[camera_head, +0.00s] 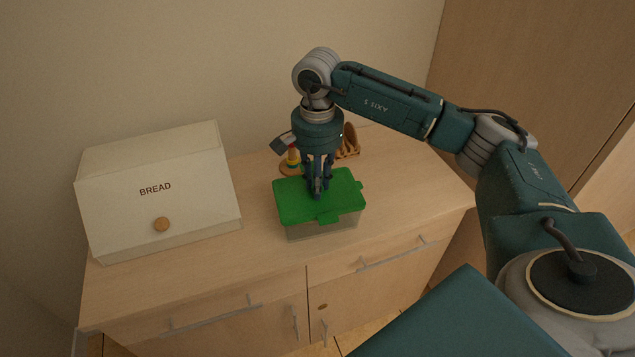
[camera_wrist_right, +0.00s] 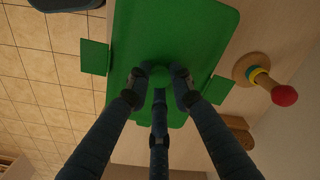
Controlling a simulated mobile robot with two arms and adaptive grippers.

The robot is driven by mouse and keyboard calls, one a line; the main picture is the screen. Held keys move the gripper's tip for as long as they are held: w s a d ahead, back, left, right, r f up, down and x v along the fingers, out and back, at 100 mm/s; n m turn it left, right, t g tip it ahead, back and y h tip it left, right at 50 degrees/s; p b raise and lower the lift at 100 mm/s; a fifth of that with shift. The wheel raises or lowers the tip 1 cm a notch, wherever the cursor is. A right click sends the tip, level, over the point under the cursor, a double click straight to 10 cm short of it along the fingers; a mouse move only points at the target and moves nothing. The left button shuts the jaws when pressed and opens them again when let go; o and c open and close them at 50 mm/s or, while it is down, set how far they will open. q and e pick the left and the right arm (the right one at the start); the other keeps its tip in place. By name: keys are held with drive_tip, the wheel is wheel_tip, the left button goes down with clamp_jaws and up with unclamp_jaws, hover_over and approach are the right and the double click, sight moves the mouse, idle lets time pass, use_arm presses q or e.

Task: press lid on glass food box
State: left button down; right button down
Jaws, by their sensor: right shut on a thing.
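The green lid (camera_head: 292,203) lies over the top of the clear glass food box (camera_head: 322,231) on the cabinet top. I cannot tell whether the lid is fully seated all round. Its side flaps stick out. My right gripper (camera_head: 318,190) points straight down at the lid's middle. In the right wrist view, the fingers of my right gripper (camera_wrist_right: 160,95) are closed around a small round green knob (camera_wrist_right: 158,74) on the lid (camera_wrist_right: 200,25). The fingers partly hide the knob. My left gripper is not in view.
A cream bread box (camera_head: 155,190) stands left of the food box. A wooden peg toy with coloured rings and a red top (camera_wrist_right: 284,95) and a wooden rack (camera_head: 348,143) are close behind. The cabinet top (camera_head: 420,190) is clear on the right.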

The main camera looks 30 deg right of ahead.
idle(0.3)
drive_tip(key=c, duration=1)
unclamp_jaws()
drive_tip(key=shift+r, duration=0.1)
drive_tip(key=shift+r+p, duration=2.15)
drive_tip(key=shift+r, duration=1.3)
clamp_jaws()
